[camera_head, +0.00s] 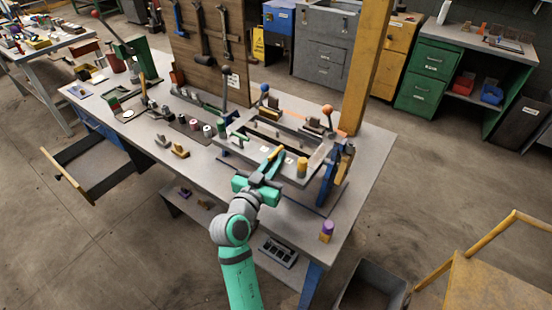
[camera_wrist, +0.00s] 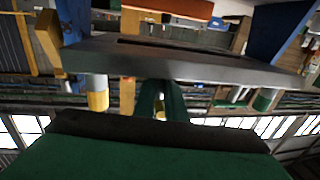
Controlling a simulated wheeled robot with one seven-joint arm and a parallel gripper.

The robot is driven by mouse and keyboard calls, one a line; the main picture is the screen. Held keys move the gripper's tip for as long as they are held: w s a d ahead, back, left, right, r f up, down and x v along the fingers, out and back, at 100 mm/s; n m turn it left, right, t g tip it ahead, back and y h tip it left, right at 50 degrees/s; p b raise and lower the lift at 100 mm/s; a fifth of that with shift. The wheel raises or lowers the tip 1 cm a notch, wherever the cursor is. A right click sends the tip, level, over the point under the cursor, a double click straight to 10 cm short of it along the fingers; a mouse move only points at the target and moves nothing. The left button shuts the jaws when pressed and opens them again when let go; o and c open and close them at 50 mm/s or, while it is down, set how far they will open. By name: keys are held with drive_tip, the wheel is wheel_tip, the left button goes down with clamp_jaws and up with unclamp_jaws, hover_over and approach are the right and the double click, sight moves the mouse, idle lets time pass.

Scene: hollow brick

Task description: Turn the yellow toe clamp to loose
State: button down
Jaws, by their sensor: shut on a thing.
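The yellow toe clamp (camera_head: 276,152) shows as a short, slanted yellow bar at the front of the fixture on the workbench. My gripper (camera_head: 270,163) reaches it from the front, with its fingers close together at the bar's near end. In the wrist view my gripper (camera_wrist: 160,87) has its two dark green fingers nearly together at the edge of a grey plate. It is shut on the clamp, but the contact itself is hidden. The clamp's exact angle is hard to tell.
A yellow cylinder (camera_head: 302,167) stands right of my gripper and shows in the wrist view (camera_wrist: 97,96). The grey fixture plate (camera_wrist: 200,65) lies close by. Levers with an orange knob (camera_head: 327,109) and a blue knob (camera_head: 264,88) rise behind. A purple-topped piece (camera_head: 327,229) stands at the front right.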

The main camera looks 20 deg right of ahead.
drive_tip(key=shift+m+g+h, duration=0.9)
drive_tip(key=shift+g+h, duration=0.1)
idle(1.1)
drive_tip(key=c, duration=1.8)
unclamp_jaws()
drive_tip(key=v, duration=1.1)
drive_tip(key=shift+r, duration=0.1)
